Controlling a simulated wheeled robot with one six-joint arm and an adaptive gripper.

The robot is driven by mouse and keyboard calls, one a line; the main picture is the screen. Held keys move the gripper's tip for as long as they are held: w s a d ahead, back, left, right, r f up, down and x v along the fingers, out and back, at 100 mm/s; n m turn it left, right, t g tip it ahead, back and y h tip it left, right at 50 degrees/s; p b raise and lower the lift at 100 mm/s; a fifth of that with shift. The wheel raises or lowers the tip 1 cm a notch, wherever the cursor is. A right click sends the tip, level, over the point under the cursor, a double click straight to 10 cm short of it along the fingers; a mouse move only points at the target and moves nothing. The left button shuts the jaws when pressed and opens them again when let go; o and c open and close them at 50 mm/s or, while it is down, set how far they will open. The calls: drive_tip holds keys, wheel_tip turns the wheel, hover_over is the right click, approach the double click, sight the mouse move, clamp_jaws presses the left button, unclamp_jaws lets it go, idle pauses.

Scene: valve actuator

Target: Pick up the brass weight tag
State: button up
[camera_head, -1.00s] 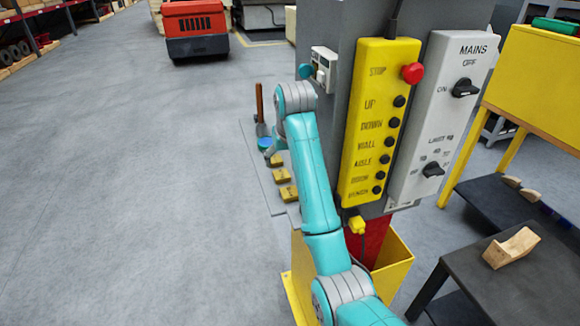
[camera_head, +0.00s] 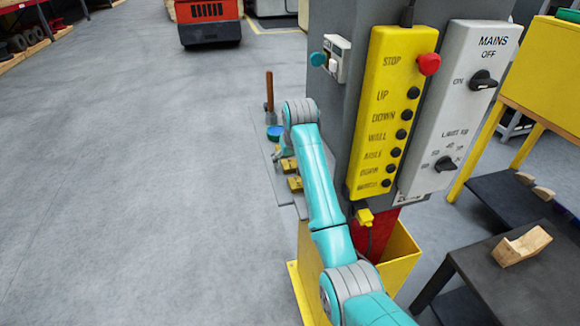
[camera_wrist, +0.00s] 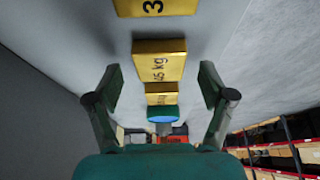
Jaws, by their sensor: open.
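Several brass weight tags lie in a row on a grey shelf. In the wrist view, a tag marked "kg" (camera_wrist: 160,62) sits between and above my fingers, one with a "3" (camera_wrist: 152,8) is cut by the top edge, and a smaller one (camera_wrist: 158,99) lies beyond. My gripper (camera_wrist: 161,84) is open, its fingers apart on either side of the row, with nothing held. In the head view, two tags show, one (camera_head: 289,166) beside my arm and one (camera_head: 295,184) lower. My gripper is mostly hidden there behind my arm.
A blue round thing (camera_wrist: 162,113) and a brown-handled tool (camera_head: 269,92) stand at the row's far end. A grey column with a yellow button pendant (camera_head: 390,110) and a mains box (camera_head: 455,110) rises right of the shelf. Floor at left is clear.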

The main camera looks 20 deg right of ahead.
drive_tip(key=shift+w+f, duration=0.1)
drive_tip(key=shift+f, duration=0.2)
drive_tip(key=c, duration=1.3)
